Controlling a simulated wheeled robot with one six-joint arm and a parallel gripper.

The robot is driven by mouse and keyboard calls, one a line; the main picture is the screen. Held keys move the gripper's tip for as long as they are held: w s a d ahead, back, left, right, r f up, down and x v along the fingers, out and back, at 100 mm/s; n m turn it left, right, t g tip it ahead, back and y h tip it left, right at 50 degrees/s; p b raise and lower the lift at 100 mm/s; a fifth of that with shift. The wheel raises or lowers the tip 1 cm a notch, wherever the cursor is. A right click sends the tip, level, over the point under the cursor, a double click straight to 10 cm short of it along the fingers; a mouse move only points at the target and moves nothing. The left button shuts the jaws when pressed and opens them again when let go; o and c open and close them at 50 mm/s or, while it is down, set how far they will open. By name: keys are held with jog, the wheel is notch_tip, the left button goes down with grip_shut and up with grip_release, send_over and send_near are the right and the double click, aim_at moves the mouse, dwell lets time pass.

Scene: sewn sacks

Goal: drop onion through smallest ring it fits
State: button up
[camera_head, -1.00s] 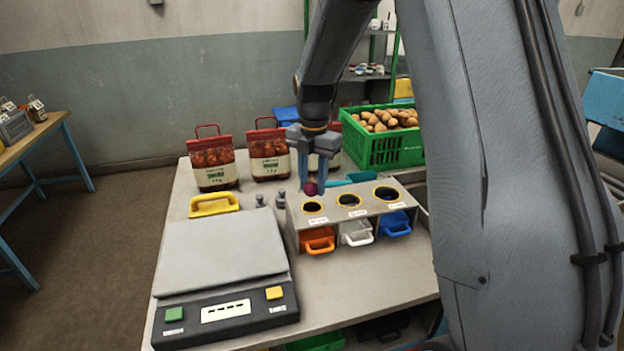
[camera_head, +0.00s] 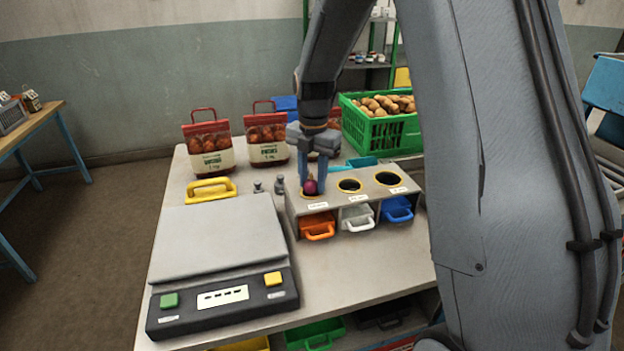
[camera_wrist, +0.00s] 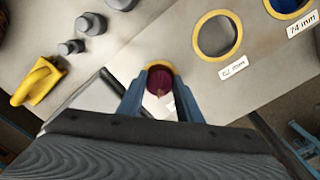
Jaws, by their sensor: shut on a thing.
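My gripper (camera_head: 312,182) is shut on a dark red onion (camera_head: 310,187), held upright between its two blue fingers. The onion is over the leftmost ring (camera_head: 304,195) of the ring stand (camera_head: 335,205); whether it touches the rim I cannot tell. In the wrist view the onion (camera_wrist: 160,80) hides most of that ring, leaving part of the yellow rim. The middle ring (camera_wrist: 217,36), labelled 62 mm, and the right ring (camera_wrist: 288,8), labelled 74 mm, are empty. Orange (camera_head: 318,228), white (camera_head: 357,218) and blue (camera_head: 397,210) bins sit below the rings.
A scale (camera_head: 222,262) fills the table's front left. Small weights (camera_head: 279,184) and a yellow handle (camera_head: 211,190) lie behind it. Red-topped onion sacks (camera_head: 208,148) stand at the back. A green crate of potatoes (camera_head: 380,130) stands behind the stand.

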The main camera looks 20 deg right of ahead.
jog(key=shift+w, duration=0.1)
jog(key=o, duration=1.1)
jog(key=shift+d+r+b, duration=0.1)
jog(key=shift+r+b, duration=1.05)
jog(key=shift+r, duration=2.75)
